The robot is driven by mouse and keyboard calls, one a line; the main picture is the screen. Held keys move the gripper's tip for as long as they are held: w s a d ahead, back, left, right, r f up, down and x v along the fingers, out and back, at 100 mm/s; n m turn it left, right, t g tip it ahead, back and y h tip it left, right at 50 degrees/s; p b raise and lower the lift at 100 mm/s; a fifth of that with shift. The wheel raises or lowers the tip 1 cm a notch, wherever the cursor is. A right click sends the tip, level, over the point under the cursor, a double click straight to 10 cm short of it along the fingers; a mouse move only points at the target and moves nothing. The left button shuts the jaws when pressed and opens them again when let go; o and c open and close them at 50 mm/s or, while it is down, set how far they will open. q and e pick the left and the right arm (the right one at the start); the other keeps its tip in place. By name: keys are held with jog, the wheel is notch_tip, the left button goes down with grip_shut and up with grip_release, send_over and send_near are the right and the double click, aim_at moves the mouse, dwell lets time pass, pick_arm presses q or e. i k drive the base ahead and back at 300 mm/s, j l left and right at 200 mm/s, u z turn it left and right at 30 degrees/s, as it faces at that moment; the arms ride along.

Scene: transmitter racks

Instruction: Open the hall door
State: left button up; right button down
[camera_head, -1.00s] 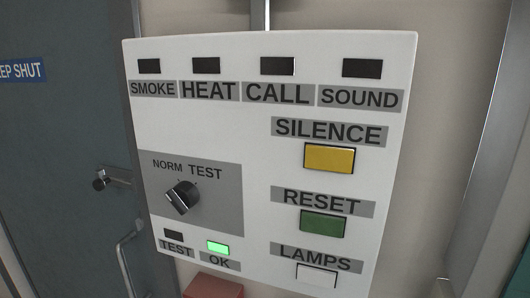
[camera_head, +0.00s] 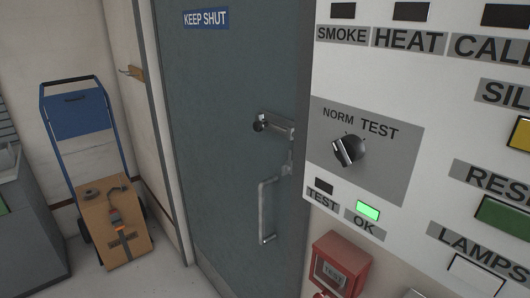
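The hall door (camera_head: 225,110) is a dark grey-blue door in the middle of the head view, with a blue "KEEP SHUT" sign (camera_head: 206,18) near its top. It looks shut in its frame. Below that is a vertical metal pull handle (camera_head: 266,210). The white alarm panel (camera_head: 440,150) stands in front of the door's right side and hides part of that edge. Neither of my grippers is in view.
A blue hand truck (camera_head: 78,115) with a cardboard box (camera_head: 108,215) and tools stands left of the door. A grey cabinet (camera_head: 30,225) is at the far left. A red call box (camera_head: 338,264) is below the panel. Floor shows before the door.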

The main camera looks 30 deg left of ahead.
aim_at(229, 65)
jog(key=u, duration=1.3)
jog(key=i+j+z, duration=0.35)
jog(key=j, duration=0.3)
jog(key=i+j+z, duration=0.15)
jog(key=j, duration=0.2)
jog(key=i, duration=0.05)
